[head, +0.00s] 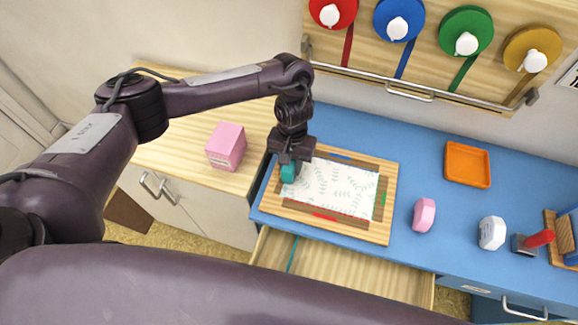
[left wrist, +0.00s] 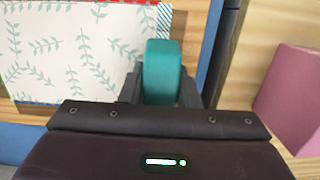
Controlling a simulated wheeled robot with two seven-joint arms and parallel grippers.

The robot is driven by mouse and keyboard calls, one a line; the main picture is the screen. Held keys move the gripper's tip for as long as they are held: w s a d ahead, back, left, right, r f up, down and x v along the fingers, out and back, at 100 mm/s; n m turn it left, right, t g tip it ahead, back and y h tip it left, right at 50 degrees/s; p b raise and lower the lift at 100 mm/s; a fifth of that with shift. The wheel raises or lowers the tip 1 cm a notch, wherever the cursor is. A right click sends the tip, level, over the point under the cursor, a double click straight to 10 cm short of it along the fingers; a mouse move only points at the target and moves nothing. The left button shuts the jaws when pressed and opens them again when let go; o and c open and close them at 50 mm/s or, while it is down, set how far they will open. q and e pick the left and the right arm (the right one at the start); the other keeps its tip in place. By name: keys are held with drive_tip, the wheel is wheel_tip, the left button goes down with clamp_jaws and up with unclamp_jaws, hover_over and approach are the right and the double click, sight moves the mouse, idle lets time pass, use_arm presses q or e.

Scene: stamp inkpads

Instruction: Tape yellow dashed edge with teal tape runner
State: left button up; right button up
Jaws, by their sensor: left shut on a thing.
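My left gripper (head: 290,160) is shut on the teal tape runner (head: 288,173), at the left edge of the patterned paper (head: 335,187). In the left wrist view the tape runner (left wrist: 161,72) stands between the fingers, over the paper's edge. A short strip with teal diagonal stripes (left wrist: 164,18) shows along that edge of the paper (left wrist: 75,50), beyond the tape runner. I cannot make out yellow dashes; the gripper and tape runner cover part of that side. The paper lies on a wooden board (head: 383,235) with brown rails. My right gripper is out of view.
A pink box (head: 226,147) stands on the wooden counter at left. Right of the board are a pink block (head: 424,215), a white block (head: 492,233), an orange tray (head: 467,164) and a red-handled tool (head: 538,239). A drawer (head: 340,270) is open below. Tape rolls hang behind.

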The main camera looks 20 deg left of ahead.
use_arm(q)
drive_tip(key=shift+w+b, duration=0.45)
drive_tip(key=shift+w, duration=1.55)
drive_tip(key=shift+w, duration=0.15)
